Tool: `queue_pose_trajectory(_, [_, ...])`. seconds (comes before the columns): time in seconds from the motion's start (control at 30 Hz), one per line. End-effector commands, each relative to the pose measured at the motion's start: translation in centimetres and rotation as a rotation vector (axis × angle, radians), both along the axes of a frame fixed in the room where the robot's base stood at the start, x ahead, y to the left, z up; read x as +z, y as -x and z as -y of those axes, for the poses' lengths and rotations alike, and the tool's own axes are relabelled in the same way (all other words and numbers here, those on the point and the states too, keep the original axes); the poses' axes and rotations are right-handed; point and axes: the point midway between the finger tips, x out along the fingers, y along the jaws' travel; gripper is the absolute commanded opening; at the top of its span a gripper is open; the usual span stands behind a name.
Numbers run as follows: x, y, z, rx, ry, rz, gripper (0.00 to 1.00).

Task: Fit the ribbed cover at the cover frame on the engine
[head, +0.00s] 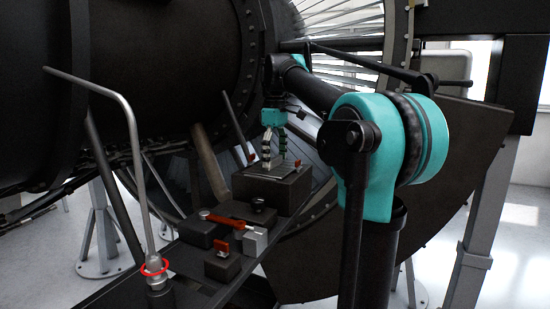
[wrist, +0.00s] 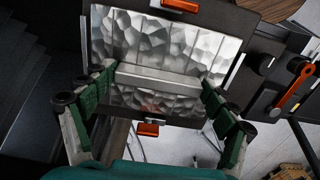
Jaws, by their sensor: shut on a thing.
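The ribbed cover (wrist: 170,40) is a shiny hammered-metal plate with a raised straight rib across its middle in the wrist view. In the head view the plate (head: 262,172) shows as a thin sheet at the top of a dark block (head: 268,193). My gripper (head: 275,160) reaches down onto it from above. In the wrist view my gripper (wrist: 158,79) is shut on the rib, one green-padded finger at each end. Orange clips sit at the plate's upper edge (wrist: 181,5) and lower edge (wrist: 148,129). I cannot clearly make out a separate cover frame.
A dark bench (head: 190,262) carries a red-handled lever (head: 222,219), a black knob (head: 257,203) and a small block with a red clip (head: 221,250). A bent grey rod (head: 137,150) stands at the left. The dark engine casing (head: 165,65) is close behind my gripper.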

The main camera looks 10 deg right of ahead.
Motion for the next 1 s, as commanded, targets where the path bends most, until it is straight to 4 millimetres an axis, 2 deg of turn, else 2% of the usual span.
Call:
queue_pose_trajectory(0.03, [-0.1, 0.0, 0.0, 0.000, 0.000, 0.000, 0.51])
queue_pose_trajectory(0.07, [-0.1, 0.0, 0.0, 0.000, 0.000, 0.000, 0.87])
queue_pose_trajectory(0.17, [-0.1, 0.0, 0.0, 0.000, 0.000, 0.000, 0.99])
queue_pose_trajectory(0.5, [0.0, 0.0, 0.0, 0.000, 0.000, 0.000, 1.00])
queue_pose_trajectory(0.63, [0.6, 0.0, 0.0, 0.000, 0.000, 0.000, 1.00])
queue_pose_trajectory(0.77, [2.5, 0.0, 0.0, 0.000, 0.000, 0.000, 1.00])
queue_pose_trajectory(1.0, [7.4, -0.1, 0.0, 0.000, 0.000, 0.000, 1.00])
